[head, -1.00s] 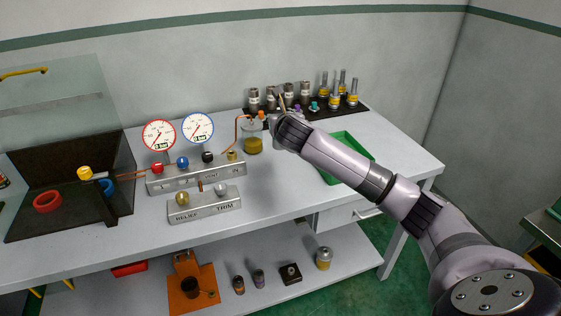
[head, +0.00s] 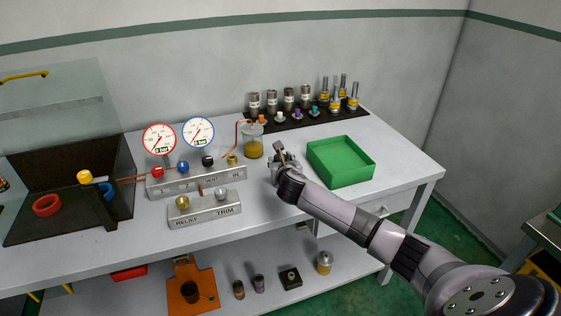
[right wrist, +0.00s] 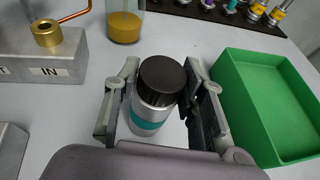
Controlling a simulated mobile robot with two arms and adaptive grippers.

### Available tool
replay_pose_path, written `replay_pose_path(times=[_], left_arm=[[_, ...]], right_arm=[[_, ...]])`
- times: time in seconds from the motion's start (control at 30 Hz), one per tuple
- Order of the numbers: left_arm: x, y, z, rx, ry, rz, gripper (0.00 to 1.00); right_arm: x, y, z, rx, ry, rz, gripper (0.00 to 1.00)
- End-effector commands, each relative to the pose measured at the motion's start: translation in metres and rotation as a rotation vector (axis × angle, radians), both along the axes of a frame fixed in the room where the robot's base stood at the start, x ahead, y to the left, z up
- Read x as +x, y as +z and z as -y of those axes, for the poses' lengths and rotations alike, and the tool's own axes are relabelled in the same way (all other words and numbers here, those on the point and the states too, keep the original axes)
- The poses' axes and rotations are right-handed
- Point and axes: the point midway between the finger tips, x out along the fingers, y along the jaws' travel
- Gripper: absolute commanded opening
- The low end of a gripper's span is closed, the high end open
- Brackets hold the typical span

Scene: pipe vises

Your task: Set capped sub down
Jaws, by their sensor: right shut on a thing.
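The capped sub (right wrist: 160,84) is a silver cylinder with a teal band and a dark cap. It shows in the right wrist view between the two fingers of my right gripper (right wrist: 163,92). The gripper is shut on it, and it looks upright. In the head view my right gripper (head: 283,162) is low over the bench (head: 262,222), between the metal manifold block and the green tray (head: 345,178). There I cannot make the sub out clearly. Its bottom is hidden, so I cannot tell whether it touches the bench. My left gripper is out of view.
The empty-looking green tray is right of my gripper. The manifold (head: 197,177) with two gauges and the relief/trim block (head: 205,208) are left. A jar of yellow liquid (head: 254,148) stands behind. A black rack mat (head: 310,119) with several cylinders and caps lies at the back.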

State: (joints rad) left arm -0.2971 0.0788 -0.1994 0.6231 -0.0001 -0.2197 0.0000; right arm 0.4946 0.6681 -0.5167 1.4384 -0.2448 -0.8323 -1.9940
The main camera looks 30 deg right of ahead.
Motion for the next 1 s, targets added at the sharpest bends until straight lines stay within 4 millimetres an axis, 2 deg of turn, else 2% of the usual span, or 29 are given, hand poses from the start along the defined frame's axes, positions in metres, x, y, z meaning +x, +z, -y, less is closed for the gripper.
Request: replay_pose_path(times=[0.27, 0.3, 0.57, 1.0], left_arm=[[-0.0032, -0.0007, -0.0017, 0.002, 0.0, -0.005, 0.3], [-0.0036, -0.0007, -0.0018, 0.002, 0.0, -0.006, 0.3], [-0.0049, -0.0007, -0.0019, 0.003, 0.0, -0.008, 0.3], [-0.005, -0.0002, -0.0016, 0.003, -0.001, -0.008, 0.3]], right_arm=[[0.0007, -0.0009, 0.0004, -0.002, 0.0, 0.004, 0.0], [0.0002, -0.0022, 0.0002, -0.001, -0.001, 0.001, 0.4], [0.0001, -0.0023, 0.0001, 0.0, -0.001, 0.0, 0.57], [-0.0041, 0.0027, -0.0016, 0.0, 0.0, 0.0, 0.58]])
